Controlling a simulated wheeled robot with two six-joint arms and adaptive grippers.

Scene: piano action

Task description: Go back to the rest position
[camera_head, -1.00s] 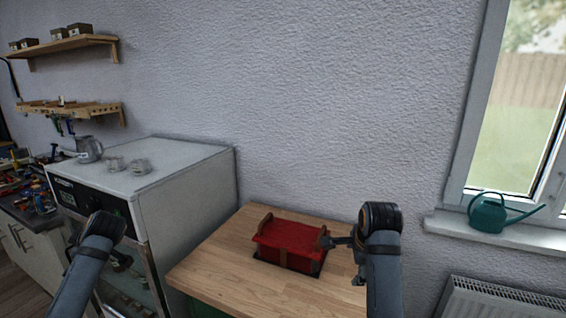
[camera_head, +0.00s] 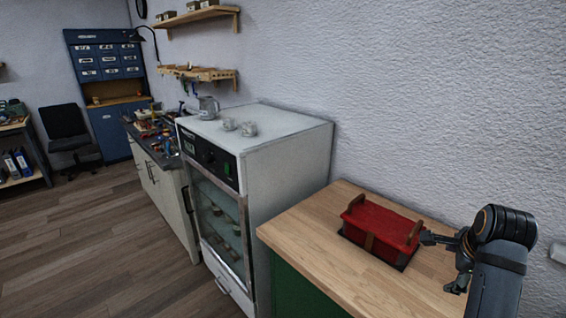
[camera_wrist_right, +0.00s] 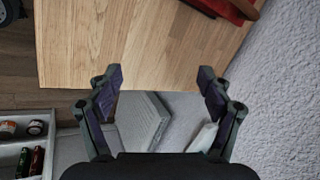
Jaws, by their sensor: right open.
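My right gripper (camera_head: 440,263) is at the right of the head view, beside the right end of a red box with wooden end pieces (camera_head: 382,224). From this view I cannot tell whether it touches the box. In the right wrist view my right gripper (camera_wrist_right: 160,80) has its two fingers wide apart, with nothing between them. Part of the red box (camera_wrist_right: 222,8) shows at the top of that view, away from the fingers. My left gripper is not in view.
The wooden worktop (camera_head: 310,240) carries the red box and is otherwise clear. A black chair (camera_head: 68,135) stands far left. The wood floor (camera_head: 110,250) is open.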

